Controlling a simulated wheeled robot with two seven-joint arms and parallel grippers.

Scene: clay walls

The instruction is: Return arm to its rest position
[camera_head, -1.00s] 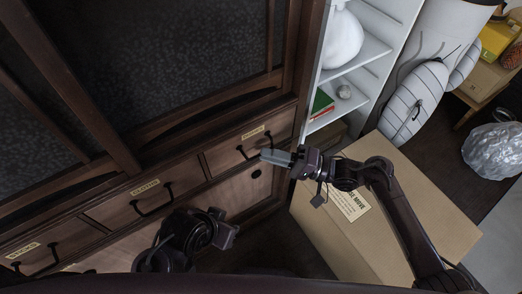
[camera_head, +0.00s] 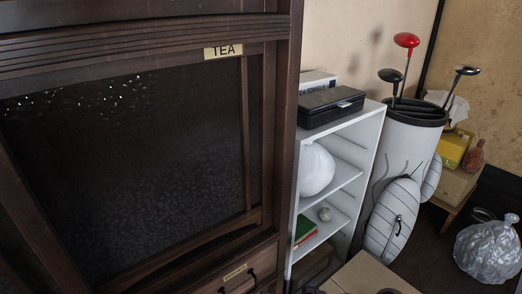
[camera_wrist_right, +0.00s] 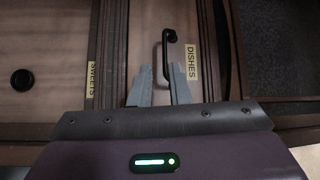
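My right gripper (camera_wrist_right: 160,70) shows in the right wrist view. Beyond the fingertips is the black handle (camera_wrist_right: 168,50) of a drawer labelled DISHES (camera_wrist_right: 192,61). A panel labelled SWEETS (camera_wrist_right: 92,84) with a round black knob (camera_wrist_right: 22,79) is to the left. The head view shows neither gripper, and my left gripper is in no current view.
A dark wooden cabinet (camera_head: 258,130) labelled TEA fills the left of the head view. Beside it stand a white shelf (camera_head: 352,150) with a black case (camera_head: 331,106) on top, a golf bag (camera_head: 408,150), and a cardboard box (camera_head: 362,275). A silver bag (camera_head: 488,250) sits at right.

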